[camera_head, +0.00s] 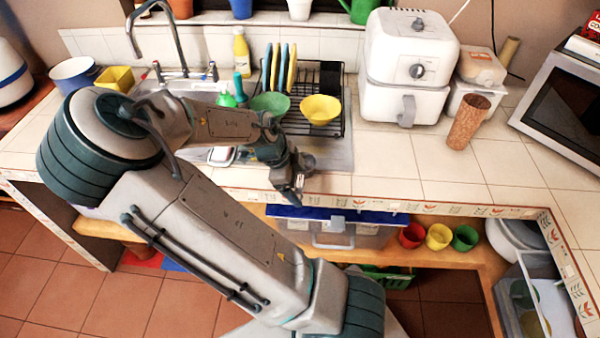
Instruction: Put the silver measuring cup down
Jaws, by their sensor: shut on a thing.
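My gripper (297,190) points down over the front edge of the tiled counter (390,185), in front of the sink and dish rack. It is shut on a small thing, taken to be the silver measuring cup. The cup is too small and too much covered by the gripper to make out clearly. I cannot tell whether it touches the counter.
A dish rack (335,125) holds a green bowl (270,104), a yellow bowl (320,109) and upright plates. A white air fryer (408,65), a cork-coloured cup (467,122) and a microwave (565,105) stand right. The counter's front right is clear. Small coloured pots (438,237) sit on the shelf below.

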